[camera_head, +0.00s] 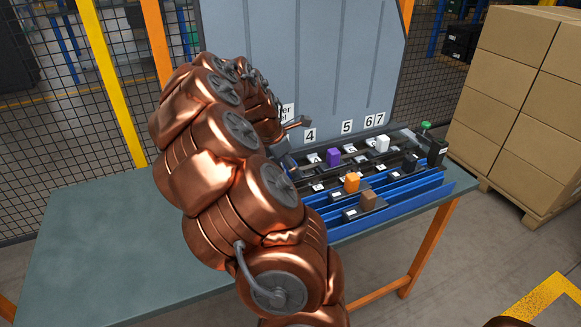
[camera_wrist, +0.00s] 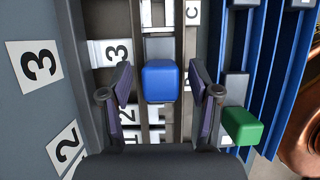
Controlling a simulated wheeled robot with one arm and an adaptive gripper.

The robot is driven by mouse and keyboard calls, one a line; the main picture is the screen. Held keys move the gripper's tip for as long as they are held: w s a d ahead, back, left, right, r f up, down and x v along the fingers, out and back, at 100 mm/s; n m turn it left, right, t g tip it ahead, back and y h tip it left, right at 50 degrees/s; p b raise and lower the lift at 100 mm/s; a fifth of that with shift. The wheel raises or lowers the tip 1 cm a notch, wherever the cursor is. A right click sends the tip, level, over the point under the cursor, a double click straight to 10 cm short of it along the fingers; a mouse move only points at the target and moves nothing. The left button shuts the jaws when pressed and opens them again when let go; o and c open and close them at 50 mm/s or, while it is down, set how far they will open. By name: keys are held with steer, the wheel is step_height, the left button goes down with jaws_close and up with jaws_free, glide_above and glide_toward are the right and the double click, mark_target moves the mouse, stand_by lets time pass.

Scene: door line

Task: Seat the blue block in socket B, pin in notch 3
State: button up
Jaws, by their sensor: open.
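In the wrist view the blue block (camera_wrist: 160,80) stands on the dark slotted fixture (camera_wrist: 168,18). My gripper (camera_wrist: 160,70) is open, with one finger on each side of the block and a visible gap at both sides. The block's underside and any pin are hidden. I cannot tell which socket, if any, it is in, and socket B's label is not clearly readable. In the head view my arm hides the blue block and most of my gripper.
A green block (camera_wrist: 240,126) stands by the blue rails (camera_wrist: 287,75). In the head view purple (camera_head: 333,157), white (camera_head: 382,144), orange (camera_head: 351,182) and brown (camera_head: 368,200) blocks stand on the fixture. A grey panel (camera_head: 330,60) rises behind. The table's left side (camera_head: 110,230) is clear.

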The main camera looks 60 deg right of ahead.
steer(key=v, duration=1.1)
steer(key=shift+r, duration=0.35)
steer(key=shift+a, duration=0.1)
steer(key=s+a+r+m+t+y+p, duration=0.15)
steer(key=a+m, duration=0.25)
steer(key=a, duration=0.8)
steer(key=s+a+m+y+p, duration=0.1)
steer(key=s+a+m+p, duration=0.2)
steer(key=a, duration=0.8)
steer(key=s+a+f+m+p, duration=0.1)
steer(key=s+a+m, duration=0.1)
steer(key=s+a, duration=0.4)
steer(key=s+a+f+m+y+p, duration=0.1)
steer(key=s+a+f+m, duration=0.1)
steer(key=s+a, duration=0.4)
steer(key=a, duration=0.3)
steer(key=shift+s+f+g, duration=0.2)
steer(key=shift+f+g, duration=0.05)
steer(key=shift+g, duration=0.1)
